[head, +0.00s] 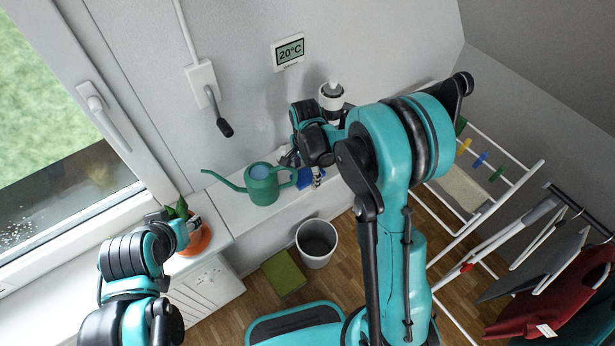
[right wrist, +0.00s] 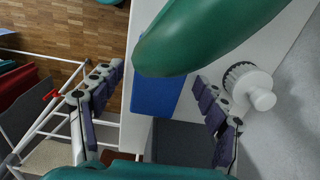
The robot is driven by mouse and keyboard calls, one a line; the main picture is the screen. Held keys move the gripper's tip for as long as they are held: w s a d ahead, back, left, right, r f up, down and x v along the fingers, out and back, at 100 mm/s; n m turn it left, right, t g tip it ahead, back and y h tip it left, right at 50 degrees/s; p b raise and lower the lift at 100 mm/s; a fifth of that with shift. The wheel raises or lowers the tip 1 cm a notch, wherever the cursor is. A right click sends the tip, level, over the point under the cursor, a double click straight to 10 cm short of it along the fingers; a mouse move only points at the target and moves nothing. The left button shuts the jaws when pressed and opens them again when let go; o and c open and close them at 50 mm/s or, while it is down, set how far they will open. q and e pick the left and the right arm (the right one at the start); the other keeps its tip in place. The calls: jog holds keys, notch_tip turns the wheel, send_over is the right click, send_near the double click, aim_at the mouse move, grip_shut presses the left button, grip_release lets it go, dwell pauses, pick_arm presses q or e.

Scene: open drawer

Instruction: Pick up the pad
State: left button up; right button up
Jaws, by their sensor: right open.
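A flat blue pad (head: 304,182) lies on the white ledge, just right of the green watering can (head: 264,188). In the right wrist view the blue pad (right wrist: 155,97) is partly covered by the large green body of the can (right wrist: 205,35). My right gripper (head: 303,167) is over the ledge by the pad, partly hidden by its own arm. In the right wrist view its fingers (right wrist: 158,78) are spread wide on either side of the pad, with nothing held. My left gripper (head: 180,222) is beside a potted plant; its fingers are not clear.
The potted plant (head: 196,240) stands at the left. Below are a white bin (head: 317,243), a green box (head: 284,273) and a drying rack (head: 503,200) at right.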

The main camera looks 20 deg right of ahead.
jog(key=shift+f, duration=0.1)
jog(key=shift+c, duration=0.2)
jog(key=c, duration=1.2)
jog(key=shift+r, duration=0.5)
jog(key=s+d, duration=0.2)
jog(key=s, duration=0.3)
jog(key=s+d+p, duration=0.1)
jog(key=s+d, duration=0.1)
jog(key=s, duration=0.4)
jog(key=s+d, duration=0.2)
jog(key=s, duration=0.4)
jog(key=shift+d+r, duration=0.1)
jog(key=shift+r, duration=0.15)
